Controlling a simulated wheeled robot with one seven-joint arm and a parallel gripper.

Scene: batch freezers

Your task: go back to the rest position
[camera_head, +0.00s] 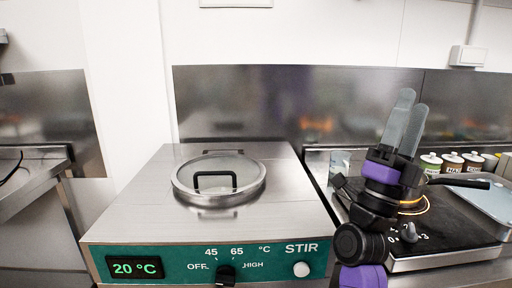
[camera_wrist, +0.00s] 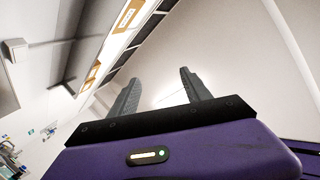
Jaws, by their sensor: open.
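My gripper (camera_head: 408,121) is raised in front of the hob on the right in the head view, its two grey fingers pointing up. It is open and empty. In the wrist view, the fingers of my gripper (camera_wrist: 156,88) stand apart with only wall and ceiling behind them. My purple and black arm hides part of the hob.
A steel batch machine (camera_head: 130,205) with a round glass lid (camera_head: 190,180), a 20 °C display and knobs stands at centre. A black hob (camera_head: 455,225) carries a dark-handled pan (camera_head: 465,183). Several jars (camera_head: 452,160) and a pale tray (camera_head: 487,196) are at right.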

